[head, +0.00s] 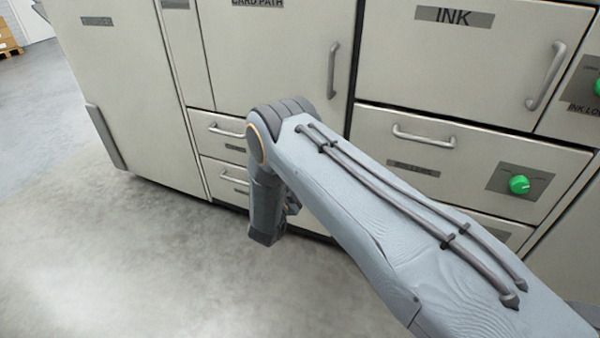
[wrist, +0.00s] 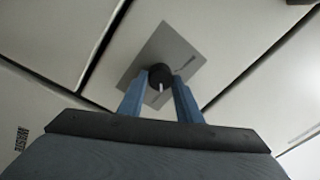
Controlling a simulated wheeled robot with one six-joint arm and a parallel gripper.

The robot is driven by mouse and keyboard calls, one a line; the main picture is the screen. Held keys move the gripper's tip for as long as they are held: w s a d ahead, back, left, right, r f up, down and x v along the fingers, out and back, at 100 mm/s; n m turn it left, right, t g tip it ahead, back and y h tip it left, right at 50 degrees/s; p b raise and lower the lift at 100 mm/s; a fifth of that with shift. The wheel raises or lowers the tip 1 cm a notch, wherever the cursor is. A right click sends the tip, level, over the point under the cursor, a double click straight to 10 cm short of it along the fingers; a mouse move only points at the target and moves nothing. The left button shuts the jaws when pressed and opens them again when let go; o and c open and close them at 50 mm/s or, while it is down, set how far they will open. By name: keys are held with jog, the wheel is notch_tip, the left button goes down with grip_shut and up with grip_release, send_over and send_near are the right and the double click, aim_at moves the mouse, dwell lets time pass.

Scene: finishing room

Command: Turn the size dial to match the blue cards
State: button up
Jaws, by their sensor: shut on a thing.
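A round black dial (wrist: 160,73) with a white pointer mark sits on a grey square plate (wrist: 150,50) on a pale panel in the wrist view. The white mark points towards the bottom of that picture. My gripper (wrist: 158,84) is shut on the dial, with one blue finger on each side of it. The lettering on the plate is too small to read. In the head view, my arm hides the dial and the gripper's fingers. No blue cards are in view.
In the head view, the cabinet has an INK door (head: 470,60), a card path door (head: 285,50), and a rollers drawer (head: 450,165) with a green knob (head: 519,185). Handles stick out from several fronts. Bare concrete floor (head: 110,265) lies at the lower left.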

jog(key=o, duration=1)
jog(key=shift+a, duration=0.1)
jog(key=shift+o, duration=0.2)
jog(key=shift+s, duration=0.1)
jog(key=p+v, duration=0.1)
jog(key=v, duration=0.6)
jog(key=shift+s, duration=0.3)
jog(key=shift+a, duration=0.1)
